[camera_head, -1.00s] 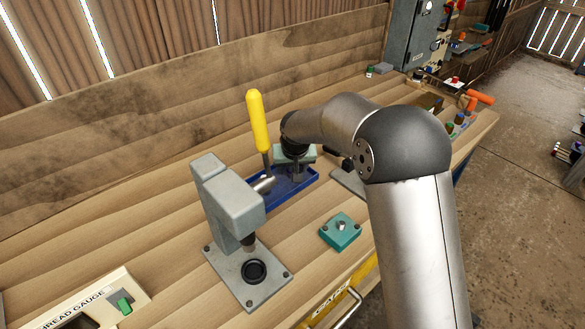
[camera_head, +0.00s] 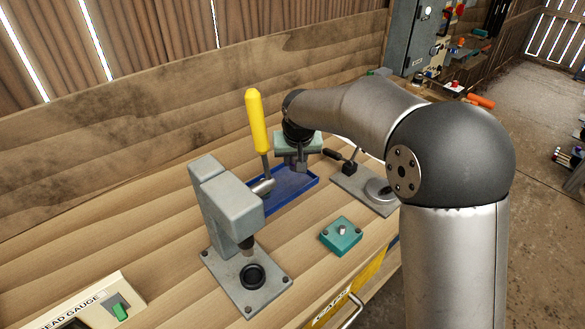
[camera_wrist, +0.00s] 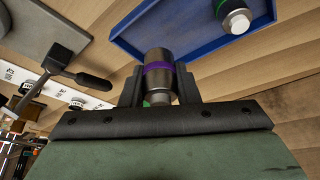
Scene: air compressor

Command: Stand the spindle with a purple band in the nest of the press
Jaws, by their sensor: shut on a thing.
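The spindle with a purple band (camera_wrist: 159,74) is a grey metal cylinder between my gripper's fingers in the wrist view. My gripper (camera_wrist: 158,88) is shut on it. In the head view my gripper (camera_head: 301,166) is above the blue tray, and the spindle cannot be made out there. The grey press (camera_head: 232,205) with a yellow lever handle stands left of and nearer than my gripper. Its nest (camera_head: 253,275), a dark round ring on the base plate, looks empty under the ram.
The blue tray (camera_head: 270,202) holds another spindle, with a green band (camera_wrist: 234,16). A teal block (camera_head: 341,235) with a metal stud sits right of the press. A grey fixture (camera_head: 366,188) with a black lever is right of the tray. A thread gauge box (camera_head: 95,305) is front left.

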